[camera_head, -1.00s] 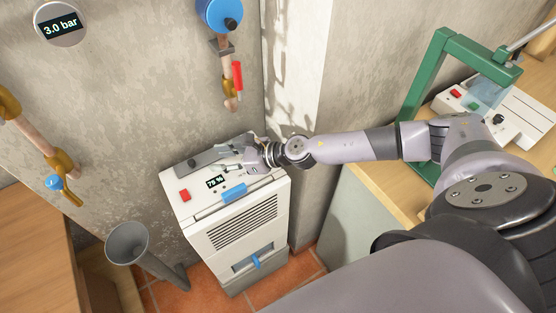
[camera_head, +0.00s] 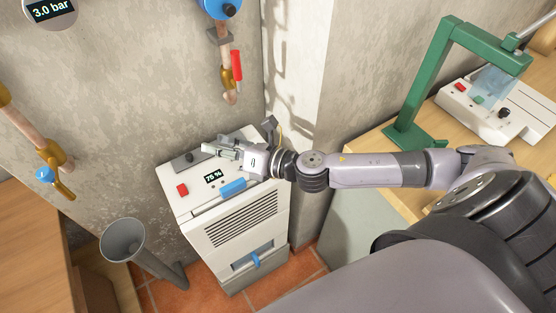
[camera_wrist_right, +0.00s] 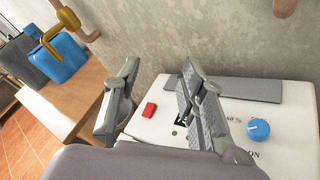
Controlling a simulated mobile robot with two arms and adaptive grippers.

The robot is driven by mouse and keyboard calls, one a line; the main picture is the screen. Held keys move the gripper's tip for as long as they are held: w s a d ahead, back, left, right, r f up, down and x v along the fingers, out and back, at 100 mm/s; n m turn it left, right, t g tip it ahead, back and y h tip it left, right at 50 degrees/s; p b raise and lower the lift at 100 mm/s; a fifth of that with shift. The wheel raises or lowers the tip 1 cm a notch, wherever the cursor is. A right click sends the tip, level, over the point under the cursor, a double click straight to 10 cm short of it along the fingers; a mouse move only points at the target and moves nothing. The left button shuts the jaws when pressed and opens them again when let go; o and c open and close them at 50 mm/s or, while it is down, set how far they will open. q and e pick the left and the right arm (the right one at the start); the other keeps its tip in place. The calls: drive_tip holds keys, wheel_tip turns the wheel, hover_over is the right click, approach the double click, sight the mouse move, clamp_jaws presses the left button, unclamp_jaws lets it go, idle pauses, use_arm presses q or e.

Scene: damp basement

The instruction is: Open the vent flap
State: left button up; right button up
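The white dehumidifier-like cabinet (camera_head: 240,225) stands against the wall in the head view. A grey flap-like plate (camera_head: 185,161) lies flat along the back of its top; it also shows in the right wrist view (camera_wrist_right: 262,90). My right gripper (camera_head: 237,146) is over the back of the top, partly covering the plate. In the right wrist view its two fingers (camera_wrist_right: 160,98) are spread apart with nothing between them. Whether a finger touches the plate I cannot tell. My left gripper is not in view.
A grey funnel (camera_head: 122,240) stands to the left. A green frame (camera_head: 440,75) stands on the right bench.

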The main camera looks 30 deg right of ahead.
drive_tip(key=s+d+f+m+h, duration=0.1)
drive_tip(key=m+h, duration=0.1)
drive_tip(key=m, duration=0.4)
drive_tip(key=s+f+m+h, duration=0.1)
drive_tip(key=m+h, duration=0.1)
drive_tip(key=m, duration=0.4)
drive_tip(key=s+d+f+m+h, duration=0.1)
drive_tip(key=m+h, duration=0.2)
drive_tip(key=m, duration=0.2)
drive_tip(key=shift+s+d+f+m, duration=0.1)
drive_tip(key=shift+d+f+m, duration=0.05)
drive_tip(key=shift+d+m, duration=0.2)
drive_tip(key=s+d+f+m+g+h, duration=0.25)
drive_tip(key=s+f+m+g, duration=0.35)
drive_tip(key=s+f+m, duration=0.35)
wheel_tip(320, 180, down, 11)
drive_tip(key=d+m+g, duration=0.1)
drive_tip(key=shift+s+d+r+m+b, duration=0.2)
drive_tip(key=shift+s+d+m+b, duration=0.1)
drive_tip(key=shift+d+b, duration=0.1)
